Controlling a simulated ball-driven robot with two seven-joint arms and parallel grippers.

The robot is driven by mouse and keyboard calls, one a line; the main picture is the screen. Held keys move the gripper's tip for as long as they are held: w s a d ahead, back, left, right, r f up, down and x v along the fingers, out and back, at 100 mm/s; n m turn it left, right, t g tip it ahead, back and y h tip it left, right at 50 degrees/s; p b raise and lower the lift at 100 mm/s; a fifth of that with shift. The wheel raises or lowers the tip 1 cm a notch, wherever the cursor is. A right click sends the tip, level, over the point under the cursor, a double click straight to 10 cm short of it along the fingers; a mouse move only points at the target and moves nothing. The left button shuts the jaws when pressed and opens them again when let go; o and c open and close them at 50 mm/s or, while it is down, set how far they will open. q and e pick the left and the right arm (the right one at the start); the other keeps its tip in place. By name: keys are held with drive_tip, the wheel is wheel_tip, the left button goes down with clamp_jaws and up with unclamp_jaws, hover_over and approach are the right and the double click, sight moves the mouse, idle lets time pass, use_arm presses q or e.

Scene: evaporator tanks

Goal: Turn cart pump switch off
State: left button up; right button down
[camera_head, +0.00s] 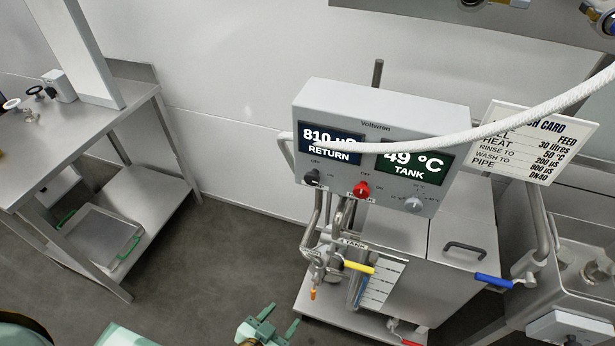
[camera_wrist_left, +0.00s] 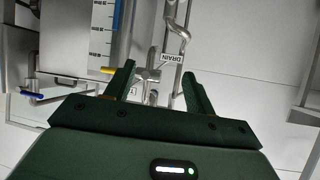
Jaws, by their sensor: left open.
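The cart's grey control box (camera_head: 385,95) stands in the middle of the head view, with displays reading 810 µS RETURN and 49 °C TANK. Under the RETURN display is a black rotary switch (camera_head: 312,178) with OFF and ON marks. A red rotary switch (camera_head: 361,190) sits to its right, and a grey dial (camera_head: 413,204) further right. The small labels under the switches are not readable, so I cannot tell which is the pump's. My left gripper (camera_head: 280,320) is open and empty, low in front of the cart and apart from the switches. In the left wrist view its fingers (camera_wrist_left: 158,76) face the DRAIN-labelled pipework. My right gripper is not visible.
A white hose (camera_head: 470,135) crosses in front of the displays. A yellow-handled valve (camera_head: 358,267) and an orange-tipped valve (camera_head: 312,293) sit below the box. A blue handle (camera_head: 493,280) is to the right. A steel table (camera_head: 150,160) stands left, with open floor between.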

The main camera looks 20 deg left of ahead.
use_arm(q)
drive_tip(key=w+r+n+t+y+p, duration=0.1)
drive_tip(key=w+r+t, duration=0.2)
drive_tip(key=r, duration=0.9)
drive_tip(key=w+r+n+t+y+p, duration=0.1)
drive_tip(key=w+r+n+t+p, duration=0.15)
drive_tip(key=r, duration=0.95)
drive_tip(key=b, duration=0.2)
approach(311, 182)
drive_tip(key=shift+m+t, duration=0.25)
drive_tip(key=shift+m, duration=0.2)
drive_tip(key=w, duration=0.8)
drive_tip(key=shift+w+d+f, duration=0.1)
drive_tip(key=shift+f, duration=0.05)
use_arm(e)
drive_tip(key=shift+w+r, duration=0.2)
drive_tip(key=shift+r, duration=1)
use_arm(q)
drive_tip(key=c, duration=1)
